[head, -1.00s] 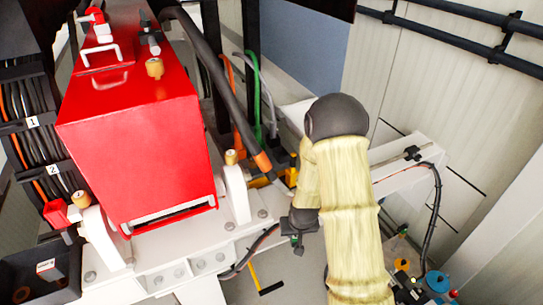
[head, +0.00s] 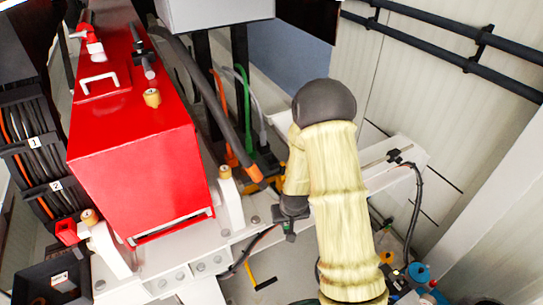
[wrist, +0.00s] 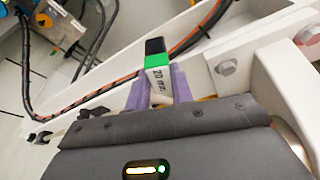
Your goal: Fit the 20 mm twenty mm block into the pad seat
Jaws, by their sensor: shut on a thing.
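My gripper (wrist: 160,92) has purple fingers and is shut on the 20 mm block (wrist: 158,68), seen in the wrist view. The block is white and green with a black end and a "20 mm" label. It stands out beyond the fingertips, in front of a white beam. I cannot tell which part is the pad seat.
A red housing (head: 140,170) sits on a white bolted frame (head: 185,275) at left. A white bracket with a bolt (wrist: 226,67) is close right of the block. A black and orange cable (wrist: 100,90) runs along the beam. A white beam (head: 385,175) lies behind my arm.

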